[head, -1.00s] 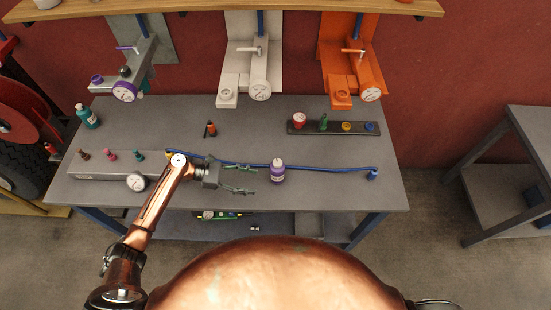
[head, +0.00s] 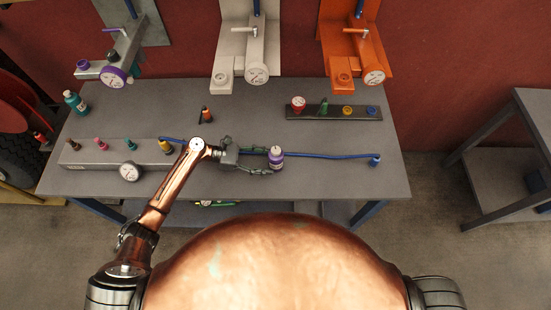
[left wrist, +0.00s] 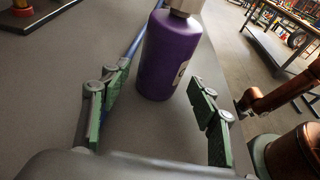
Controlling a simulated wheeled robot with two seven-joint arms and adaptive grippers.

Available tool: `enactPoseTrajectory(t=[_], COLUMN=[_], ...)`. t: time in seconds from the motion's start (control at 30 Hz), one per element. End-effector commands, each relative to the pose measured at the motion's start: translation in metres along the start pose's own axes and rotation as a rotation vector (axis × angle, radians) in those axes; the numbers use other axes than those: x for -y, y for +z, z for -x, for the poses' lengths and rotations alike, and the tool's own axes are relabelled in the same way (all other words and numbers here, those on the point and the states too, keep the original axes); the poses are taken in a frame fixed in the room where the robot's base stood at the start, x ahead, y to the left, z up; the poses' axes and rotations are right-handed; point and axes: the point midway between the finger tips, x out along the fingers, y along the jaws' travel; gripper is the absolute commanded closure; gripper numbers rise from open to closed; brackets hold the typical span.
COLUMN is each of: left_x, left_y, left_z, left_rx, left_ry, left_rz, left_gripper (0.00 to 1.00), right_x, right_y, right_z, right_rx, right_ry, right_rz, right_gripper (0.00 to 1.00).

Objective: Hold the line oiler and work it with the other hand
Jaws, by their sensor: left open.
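The line oiler appears to be the purple bottle (head: 276,158) with a pale cap, upright on the grey workbench by the blue hose. It also shows large in the left wrist view (left wrist: 172,55), with part of a label on its right side. My left gripper (head: 266,160) is open, low over the bench, reaching the bottle from the left. In the left wrist view its green-padded fingers (left wrist: 160,82) stand on either side of the bottle's lower part, with gaps on both sides. My right gripper is not in view.
The blue hose (head: 325,156) runs along the bench behind the bottle. A grey block with small bottles and a gauge (head: 90,155) lies left. A dark rack (head: 335,113) stands behind right. The bench's front right is clear.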

Motion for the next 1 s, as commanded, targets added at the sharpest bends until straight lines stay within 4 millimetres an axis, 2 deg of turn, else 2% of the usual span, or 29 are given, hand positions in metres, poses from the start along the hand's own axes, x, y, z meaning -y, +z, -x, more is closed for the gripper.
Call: enactPoseTrajectory(t=[0.1, 0.23, 0.63, 1.0], left_x=[-0.001, -0.001, -0.001, -0.001], left_y=[0.005, 0.004, 0.003, 0.003], left_z=[-0.013, -0.023, -0.029, -0.029], left_rx=[0.001, 0.001, 0.0, 0.0], left_ry=[0.0, -0.001, -0.001, -0.001], left_rz=[-0.003, -0.002, -0.004, -0.003], left_gripper=[0.44, 0.44, 0.44, 0.69], right_x=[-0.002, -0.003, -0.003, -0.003], right_y=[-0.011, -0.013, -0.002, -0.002], right_z=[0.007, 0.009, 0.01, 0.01], right_rx=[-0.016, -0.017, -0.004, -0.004], right_ry=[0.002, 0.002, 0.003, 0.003], right_rz=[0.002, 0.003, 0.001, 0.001], right_gripper=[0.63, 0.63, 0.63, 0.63])
